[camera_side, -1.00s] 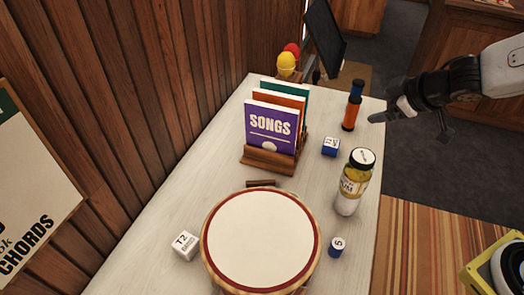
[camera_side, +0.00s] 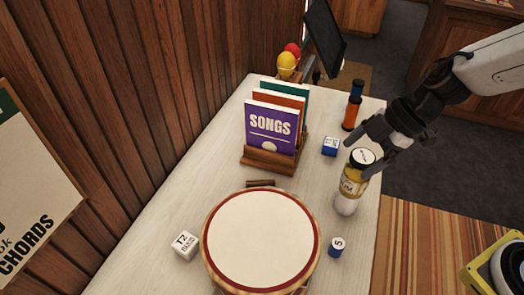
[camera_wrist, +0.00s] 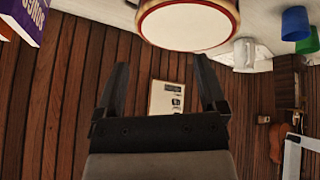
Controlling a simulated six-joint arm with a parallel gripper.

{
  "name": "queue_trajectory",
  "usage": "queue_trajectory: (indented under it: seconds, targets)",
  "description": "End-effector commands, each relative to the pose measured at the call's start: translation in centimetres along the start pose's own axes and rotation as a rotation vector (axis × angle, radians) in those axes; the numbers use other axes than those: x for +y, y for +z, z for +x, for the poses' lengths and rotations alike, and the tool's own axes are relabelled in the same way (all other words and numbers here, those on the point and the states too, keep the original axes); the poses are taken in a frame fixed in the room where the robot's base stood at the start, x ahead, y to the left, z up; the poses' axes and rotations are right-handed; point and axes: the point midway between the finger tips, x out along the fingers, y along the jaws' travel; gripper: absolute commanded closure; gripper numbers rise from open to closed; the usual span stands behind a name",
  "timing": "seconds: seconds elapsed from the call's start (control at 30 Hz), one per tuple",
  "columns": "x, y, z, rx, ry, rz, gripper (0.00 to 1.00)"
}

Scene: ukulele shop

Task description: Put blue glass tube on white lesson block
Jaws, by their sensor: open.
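The white lesson block (camera_side: 186,245), a cube marked T2, sits left of the drum in the side view. A short blue cylinder with a white top marked 5 (camera_side: 336,247) stands right of the drum. I cannot tell which is the glass tube. My gripper (camera_side: 362,150) is open and empty, in front of the yellow-and-white bottle (camera_side: 348,190) in that view; contact is unclear.
The round drum (camera_side: 262,240) fills the near middle of the table. A songbook rack (camera_side: 268,160) stands behind it. A blue-and-white cube (camera_side: 330,147) and an orange cylinder (camera_side: 349,113) stand toward the back right. The table's left strip (camera_side: 170,200) is clear.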

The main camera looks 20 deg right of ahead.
Motion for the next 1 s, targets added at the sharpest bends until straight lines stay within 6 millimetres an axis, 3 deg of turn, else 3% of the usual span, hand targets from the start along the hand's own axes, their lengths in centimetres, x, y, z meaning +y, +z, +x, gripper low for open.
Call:
queue_trajectory:
  seconds: [0.5, 1.0]
  targets:
    - [-3.9, 2.1, 0.0, -0.145, -0.238, -0.111, 0.09]
    - [-5.0, 5.7, 6.1, -0.14, -0.238, -0.102, 0.09]
